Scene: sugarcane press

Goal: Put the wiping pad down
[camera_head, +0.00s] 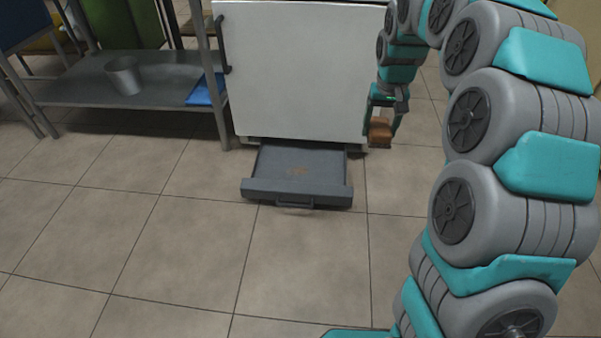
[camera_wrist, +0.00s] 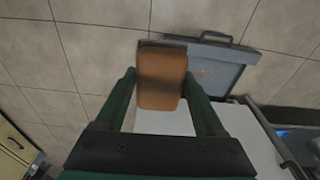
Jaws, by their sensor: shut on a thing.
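The wiping pad (camera_wrist: 161,80) is a brown-orange block with a darker band at one end. My gripper (camera_wrist: 162,92) is shut on it, one finger on each side, in the wrist view. In the head view the pad (camera_head: 380,131) hangs below my gripper (camera_head: 382,118), in front of the right edge of a white cabinet and above the floor. The far side of the pad is hidden.
The white cabinet (camera_head: 295,65) has a grey tray (camera_head: 323,181) pulled out at its foot, with brownish marks inside. A metal shelf (camera_head: 75,92) on the left holds a grey bucket (camera_head: 124,75) and a blue item (camera_head: 205,92). The tiled floor (camera_head: 190,230) in front is clear.

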